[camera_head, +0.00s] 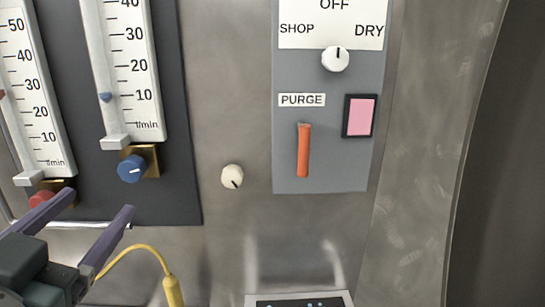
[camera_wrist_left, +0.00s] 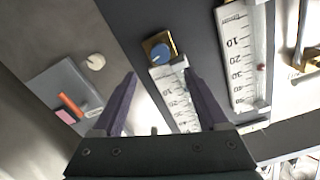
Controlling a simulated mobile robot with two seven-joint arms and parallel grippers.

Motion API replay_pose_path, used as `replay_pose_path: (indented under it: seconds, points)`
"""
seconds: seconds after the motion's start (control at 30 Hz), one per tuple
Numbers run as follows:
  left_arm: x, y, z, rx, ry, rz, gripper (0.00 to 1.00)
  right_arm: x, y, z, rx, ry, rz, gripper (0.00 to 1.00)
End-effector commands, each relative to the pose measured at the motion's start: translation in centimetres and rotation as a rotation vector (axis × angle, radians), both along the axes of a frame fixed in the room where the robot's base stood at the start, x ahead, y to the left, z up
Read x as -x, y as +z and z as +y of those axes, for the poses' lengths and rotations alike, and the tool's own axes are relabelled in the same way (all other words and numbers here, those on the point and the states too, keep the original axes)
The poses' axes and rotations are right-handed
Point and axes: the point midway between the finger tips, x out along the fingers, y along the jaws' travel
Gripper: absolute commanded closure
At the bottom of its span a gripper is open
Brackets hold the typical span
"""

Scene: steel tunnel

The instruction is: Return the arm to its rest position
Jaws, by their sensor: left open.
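My left gripper (camera_head: 100,202) is at the lower left of the head view, with its two purple fingers spread apart and nothing between them. Its fingertips are in front of the lower part of the flowmeter panel, below the blue knob (camera_head: 131,169) and close to the red knob (camera_head: 42,198) in the picture. In the left wrist view the gripper (camera_wrist_left: 160,74) is also open and empty. There the blue knob (camera_wrist_left: 159,51) shows beyond the fingertips, with a gap that I cannot judge. My right gripper is in no view.
Two flowmeters stand on the dark panel (camera_head: 180,205). A cream knob (camera_head: 232,176) sits on the steel wall. A grey box (camera_head: 340,185) carries a white selector knob (camera_head: 335,59), an orange PURGE lever (camera_head: 303,150) and a pink button (camera_head: 360,116). A yellow cable (camera_head: 172,290) hangs near my gripper.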

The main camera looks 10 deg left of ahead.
Motion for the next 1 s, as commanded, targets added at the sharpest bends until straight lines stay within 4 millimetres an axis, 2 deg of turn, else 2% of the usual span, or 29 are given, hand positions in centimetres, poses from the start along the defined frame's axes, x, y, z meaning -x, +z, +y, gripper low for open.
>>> replay_pose_path:
  seconds: [0.13,0.27,0.37,0.5,0.6,0.73,0.8,1.0]
  points:
    - [0.3,-1.2,0.1,0.043,0.01,0.098,0.23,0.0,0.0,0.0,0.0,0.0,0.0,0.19]
    - [1.8,-3.9,-0.5,0.134,0.014,0.317,0.23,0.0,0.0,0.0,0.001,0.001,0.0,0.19]
    - [4.3,-6.4,-1.9,0.207,-0.001,0.532,0.23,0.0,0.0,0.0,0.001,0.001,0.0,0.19]
    - [8.9,-8.8,-4.5,0.27,-0.045,0.816,0.23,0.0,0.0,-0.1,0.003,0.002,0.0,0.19]
    - [12.7,-9.9,-6.1,0.291,-0.081,1.005,0.23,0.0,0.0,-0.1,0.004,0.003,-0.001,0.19]
    - [18.1,-10.3,-7.8,0.288,-0.133,1.241,0.23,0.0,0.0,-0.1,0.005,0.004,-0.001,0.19]
    - [17.7,-6.1,-7.7,0.292,-0.127,1.229,0.23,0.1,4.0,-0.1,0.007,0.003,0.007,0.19]
    - [17.7,0.8,-7.7,0.293,-0.124,1.228,0.23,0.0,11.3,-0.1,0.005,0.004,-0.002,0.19]
